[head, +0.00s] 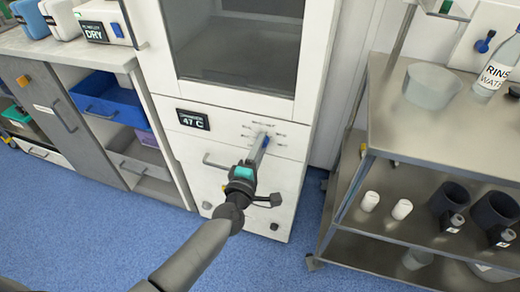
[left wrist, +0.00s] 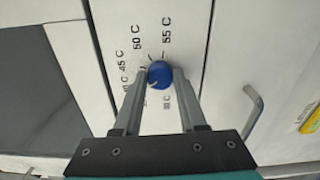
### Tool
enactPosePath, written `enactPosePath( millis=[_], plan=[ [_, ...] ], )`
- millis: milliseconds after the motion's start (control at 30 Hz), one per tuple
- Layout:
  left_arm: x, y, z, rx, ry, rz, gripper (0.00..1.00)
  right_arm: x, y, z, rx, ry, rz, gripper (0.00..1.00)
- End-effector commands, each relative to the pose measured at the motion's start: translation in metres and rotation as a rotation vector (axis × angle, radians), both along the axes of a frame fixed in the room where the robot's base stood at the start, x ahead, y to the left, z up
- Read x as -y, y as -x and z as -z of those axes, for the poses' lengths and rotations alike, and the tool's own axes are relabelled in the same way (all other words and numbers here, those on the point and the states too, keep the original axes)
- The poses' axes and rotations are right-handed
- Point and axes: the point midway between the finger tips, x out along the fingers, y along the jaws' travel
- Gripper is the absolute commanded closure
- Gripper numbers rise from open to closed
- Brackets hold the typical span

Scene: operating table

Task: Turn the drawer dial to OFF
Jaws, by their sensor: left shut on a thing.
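The drawer dial (left wrist: 160,74) is a round blue knob on the white front panel, with temperature marks such as 45 C, 50 C and 55 C printed around it. The fingers of my left gripper (left wrist: 159,85) are shut on it, one on each side. In the head view my left gripper (head: 262,143) reaches the panel and hides most of the dial. The dial's pointer and the OFF mark cannot be made out. A small display (head: 193,119) on the same panel reads 47 C. My right gripper is not in view.
The white cabinet (head: 165,75) has a glass door above the panel and a drawer handle (head: 215,162) below. A handle (left wrist: 250,118) also shows right of the fingers in the left wrist view. A steel trolley (head: 385,140) with bottles and cups stands at right. Blue floor is free between.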

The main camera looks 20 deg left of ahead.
Motion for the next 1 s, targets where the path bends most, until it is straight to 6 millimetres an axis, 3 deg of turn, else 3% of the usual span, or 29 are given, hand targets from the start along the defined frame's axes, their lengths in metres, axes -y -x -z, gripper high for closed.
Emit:
enactPosePath(
  millis=[1000],
  plan=[
    [-0.001,0.000,0.001,-0.034,0.969,-0.002,1.00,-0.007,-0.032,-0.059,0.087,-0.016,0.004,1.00]
  ],
)
